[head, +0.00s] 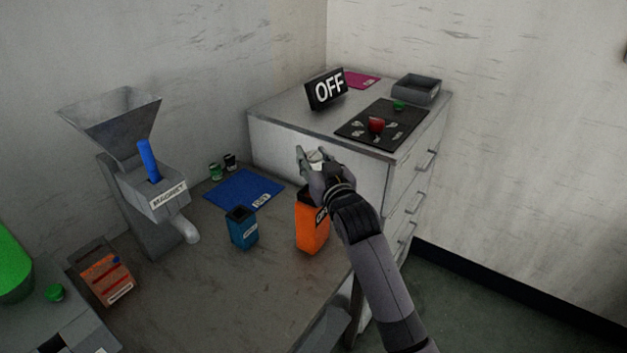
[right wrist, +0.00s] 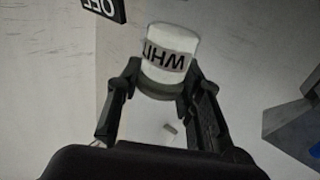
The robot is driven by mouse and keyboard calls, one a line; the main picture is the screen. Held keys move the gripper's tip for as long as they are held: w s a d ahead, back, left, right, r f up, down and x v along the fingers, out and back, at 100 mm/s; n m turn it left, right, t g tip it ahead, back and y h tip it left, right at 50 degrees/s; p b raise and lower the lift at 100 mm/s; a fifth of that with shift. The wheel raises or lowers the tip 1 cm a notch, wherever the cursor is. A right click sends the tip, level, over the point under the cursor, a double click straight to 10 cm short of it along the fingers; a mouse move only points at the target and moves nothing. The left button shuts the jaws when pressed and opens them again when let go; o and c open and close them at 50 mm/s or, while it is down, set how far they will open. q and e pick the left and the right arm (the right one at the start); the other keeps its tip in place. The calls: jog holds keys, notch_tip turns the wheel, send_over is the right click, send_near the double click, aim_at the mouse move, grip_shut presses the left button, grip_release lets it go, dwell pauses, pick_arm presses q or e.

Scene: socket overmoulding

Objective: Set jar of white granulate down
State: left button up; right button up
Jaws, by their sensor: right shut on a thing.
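In the right wrist view the jar sits between the two fingers (right wrist: 160,88). In the head view only a small pale part of the jar (head: 316,155) shows, and the fingers hide the rest. The gripper appears in front of the cabinet's front face and above the orange container (head: 312,238); I cannot tell its exact height. My left gripper is not in view.
The table (head: 265,290) carries a blue mat (head: 228,184), a blue bin (head: 243,230), small jars (head: 216,172) and a hopper marked "MAGNET" (head: 168,200). The cabinet top (head: 290,113) holds an OFF sign (head: 327,89), a black panel (head: 353,131), a grey tray (head: 417,91) and a pink mat (head: 362,80).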

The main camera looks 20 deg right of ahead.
notch_tip(320, 180, down, 3)
jog(key=shift+r, duration=0.1)
notch_tip(320, 180, down, 4)
jog(key=shift+r, duration=0.25)
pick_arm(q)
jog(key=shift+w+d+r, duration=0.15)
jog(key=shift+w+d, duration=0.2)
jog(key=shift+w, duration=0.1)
pick_arm(e)
jog(key=shift+f, duration=0.15)
jog(key=shift+f, duration=0.15)
jog(key=o, duration=1.2)
jog(key=shift+c, duration=0.2)
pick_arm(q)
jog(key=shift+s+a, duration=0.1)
